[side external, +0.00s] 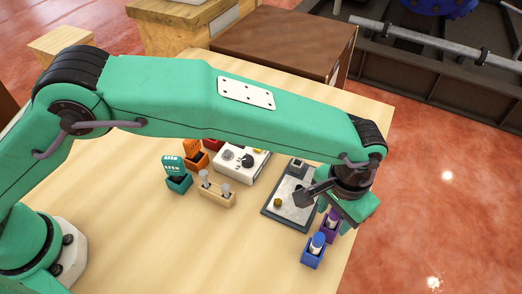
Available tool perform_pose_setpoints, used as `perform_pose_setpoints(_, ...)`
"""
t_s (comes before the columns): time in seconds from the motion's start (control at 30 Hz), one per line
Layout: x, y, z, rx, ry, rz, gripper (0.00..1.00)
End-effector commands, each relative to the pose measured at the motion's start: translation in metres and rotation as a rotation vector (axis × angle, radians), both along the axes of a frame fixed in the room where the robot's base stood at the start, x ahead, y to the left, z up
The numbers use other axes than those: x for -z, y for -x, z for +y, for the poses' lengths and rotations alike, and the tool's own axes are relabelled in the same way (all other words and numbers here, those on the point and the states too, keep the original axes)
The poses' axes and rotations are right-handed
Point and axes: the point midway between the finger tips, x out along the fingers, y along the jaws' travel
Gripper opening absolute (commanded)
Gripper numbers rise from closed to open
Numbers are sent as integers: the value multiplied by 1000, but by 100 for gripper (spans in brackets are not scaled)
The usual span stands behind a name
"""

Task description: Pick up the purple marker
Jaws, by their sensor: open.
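The purple marker (332,216) stands upright in a small purple holder (329,231) near the table's right edge. Only part of the marker shows, because my gripper overlaps it from above in this view. My gripper (335,206) is open and hangs at the marker's upper end. One dark jaw reaches out to the left and the other lies to the right. I cannot tell whether either jaw touches the marker.
A blue holder (313,258) with a blue-capped marker stands just in front. A grey plate (273,208) lies left of my gripper. A white box with knobs (243,168), a wooden holder (216,197), and teal (178,185) and orange (202,160) holders stand further left. The front table is clear.

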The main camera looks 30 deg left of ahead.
Motion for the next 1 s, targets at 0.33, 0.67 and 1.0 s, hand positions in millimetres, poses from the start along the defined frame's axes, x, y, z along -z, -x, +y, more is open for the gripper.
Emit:
perform_pose_setpoints(0.33,0,0,0,0,0,0,44)
perform_pose_setpoints(0.67,-1,0,0,0,0,0,0)
perform_pose_setpoints(1.0,-4,0,0,0,2,-1,0)
